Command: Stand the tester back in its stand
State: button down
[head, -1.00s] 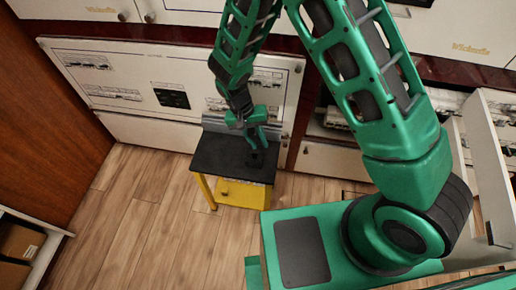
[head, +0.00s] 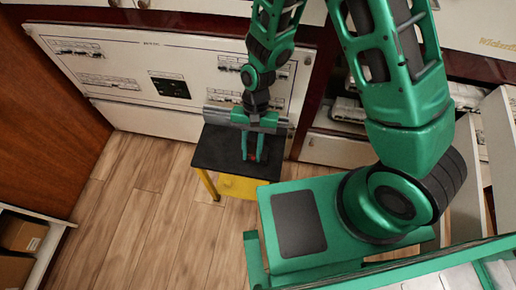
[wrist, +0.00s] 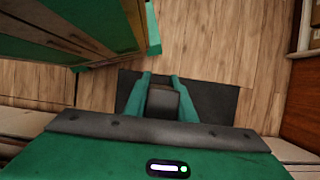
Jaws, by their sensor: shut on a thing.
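My gripper (head: 251,158) points down over the right part of the small table's black top (head: 218,148). Its green fingers are closed around a small dark piece, which I take to be the tester. In the wrist view this dark grey block (wrist: 164,101) sits between the two green fingers (wrist: 161,77), over the black top. A little red shows between the fingers in the head view. I cannot make out the stand separately; the gripper and the held piece may hide it. I cannot tell whether the piece touches the top.
The table has yellow legs (head: 207,184) and a yellow lower part. White breaker panels (head: 120,72) stand behind it. Open drawers (head: 497,135) stick out at the right. A shelf with boxes (head: 20,233) is at the lower left. Wooden floor (head: 130,215) lies clear to the left.

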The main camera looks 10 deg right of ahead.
jog(key=w+d+f, duration=0.2)
jog(key=w, duration=0.1)
jog(key=shift+w+d+f, duration=0.2)
jog(key=shift+d+f, duration=0.05)
jog(key=shift+d, duration=0.05)
jog(key=shift+f, duration=2.05)
jog(key=c, duration=1.5)
grip_release()
jog(key=shift+r, duration=0.1)
jog(key=v, duration=1.2)
